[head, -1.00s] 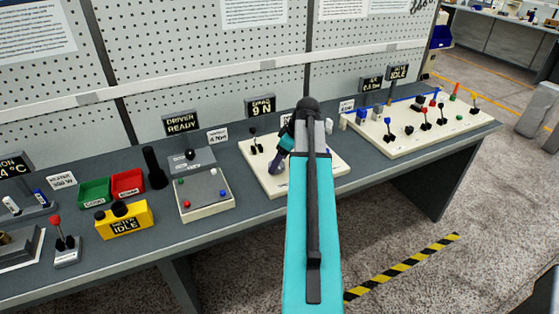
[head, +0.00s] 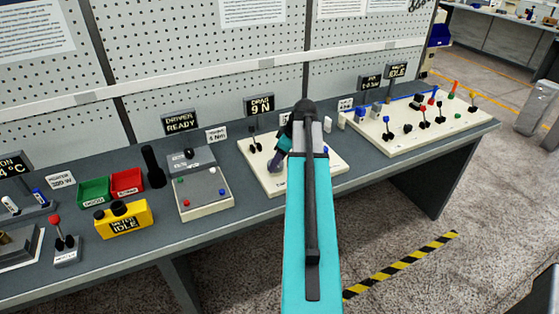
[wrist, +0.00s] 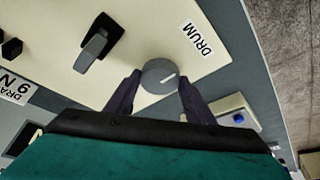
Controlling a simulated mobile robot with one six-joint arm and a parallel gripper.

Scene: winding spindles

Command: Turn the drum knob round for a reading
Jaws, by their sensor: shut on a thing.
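The drum knob is a round grey knob (wrist: 160,76) with a white line on its top, next to the DRUM label (wrist: 197,39) on a cream panel in the wrist view. My gripper (wrist: 156,82) is shut on the knob, with one dark finger on each side of it. In the head view my arm covers the knob, and my gripper (head: 277,160) shows in part left of the arm, low over the cream panel (head: 255,178).
A black lever (wrist: 98,42) stands on the same panel near the knob. A larger cream board (head: 455,122) with several levers stands right.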

